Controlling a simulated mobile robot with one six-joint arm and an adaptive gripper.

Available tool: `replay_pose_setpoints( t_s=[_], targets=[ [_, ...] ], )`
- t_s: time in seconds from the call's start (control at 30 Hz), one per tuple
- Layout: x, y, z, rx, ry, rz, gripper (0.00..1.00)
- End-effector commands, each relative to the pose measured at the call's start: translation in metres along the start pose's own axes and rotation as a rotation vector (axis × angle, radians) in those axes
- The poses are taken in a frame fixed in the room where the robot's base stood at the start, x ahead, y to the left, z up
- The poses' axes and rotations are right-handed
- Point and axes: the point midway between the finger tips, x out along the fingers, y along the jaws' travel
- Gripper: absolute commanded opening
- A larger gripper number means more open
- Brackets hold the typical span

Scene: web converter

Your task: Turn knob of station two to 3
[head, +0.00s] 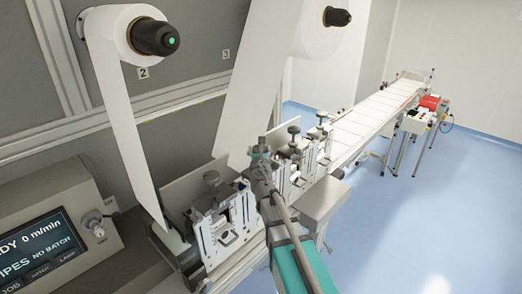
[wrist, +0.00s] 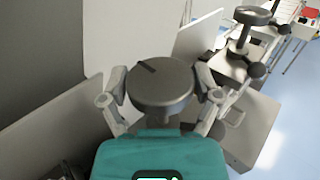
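A round dark grey knob (wrist: 161,88) fills the middle of the wrist view. A short dark line on its top points to the upper left. My gripper (wrist: 161,92) has one finger against each side of the knob, with no clear gap showing. In the head view my gripper (head: 262,160) reaches over the row of stations and hides the knob beneath it. No station number or scale digits are readable around the knob. Another knob (head: 211,178) stands on the nearer station, on the left.
Further knobs (head: 293,130) stand on stations beyond my gripper; one shows in the wrist view (wrist: 253,15). Pale upright plates (wrist: 200,36) flank the held knob. A control panel (head: 45,235) is at the lower left. A conveyor (head: 370,118) runs away to the right, beside open blue floor.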

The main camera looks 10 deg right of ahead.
Motion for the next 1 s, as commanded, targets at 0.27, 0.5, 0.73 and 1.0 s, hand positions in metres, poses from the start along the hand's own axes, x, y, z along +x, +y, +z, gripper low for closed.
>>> replay_pose_setpoints(
  t_s=[0.27,0.5,0.73,1.0],
  targets=[
    [-0.001,0.000,0.000,0.001,0.000,0.001,1.00],
    [-0.002,0.000,0.000,0.001,0.000,0.001,1.00],
    [-0.017,0.000,0.000,0.001,0.000,0.001,1.00],
    [-0.051,0.000,0.000,0.001,0.000,0.001,1.00]
  ],
)
